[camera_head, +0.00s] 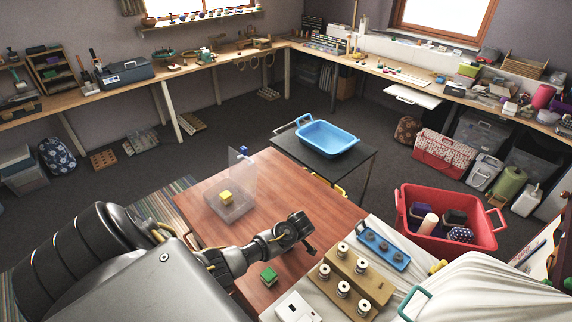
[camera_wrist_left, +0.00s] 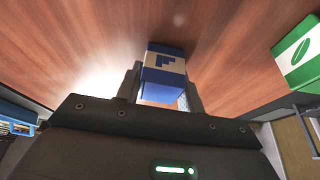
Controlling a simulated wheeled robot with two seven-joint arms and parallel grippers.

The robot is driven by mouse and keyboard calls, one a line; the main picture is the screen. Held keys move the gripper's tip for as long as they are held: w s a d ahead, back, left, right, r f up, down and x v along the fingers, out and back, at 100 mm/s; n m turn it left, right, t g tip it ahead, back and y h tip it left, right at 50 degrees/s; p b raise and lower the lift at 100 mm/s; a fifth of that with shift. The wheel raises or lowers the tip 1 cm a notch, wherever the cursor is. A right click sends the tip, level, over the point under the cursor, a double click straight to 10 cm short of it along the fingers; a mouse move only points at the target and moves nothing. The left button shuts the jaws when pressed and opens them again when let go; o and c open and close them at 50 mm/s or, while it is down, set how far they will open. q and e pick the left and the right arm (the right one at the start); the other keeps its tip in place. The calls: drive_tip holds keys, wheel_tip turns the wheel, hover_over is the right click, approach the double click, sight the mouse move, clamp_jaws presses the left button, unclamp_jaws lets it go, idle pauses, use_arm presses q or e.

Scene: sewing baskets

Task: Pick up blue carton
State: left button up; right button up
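The blue carton (camera_wrist_left: 163,68), with a beige label band, shows in the left wrist view between the two fingers of my left gripper (camera_wrist_left: 162,88). The fingers flank it closely, and I cannot tell whether they press on it. In the head view my left gripper (camera_head: 308,246) is low over the right part of the wooden table (camera_head: 330,205); the carton is not visible there, probably hidden by the gripper. My right gripper is not in view.
A green carton (camera_head: 268,276) stands on the table near the arm; it also shows in the left wrist view (camera_wrist_left: 301,52). A clear box (camera_head: 228,208) with a yellow carton (camera_head: 226,197) lies farther back. A spool rack (camera_head: 362,280) and red basket (camera_head: 405,205) are to the right.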

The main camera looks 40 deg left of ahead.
use_arm(q)
drive_tip(key=c, duration=0.4)
drive_tip(key=shift+r, duration=0.1)
wheel_tip(320, 180, up, 10)
drive_tip(key=shift+f+b, duration=0.15)
drive_tip(key=shift+b, duration=0.55)
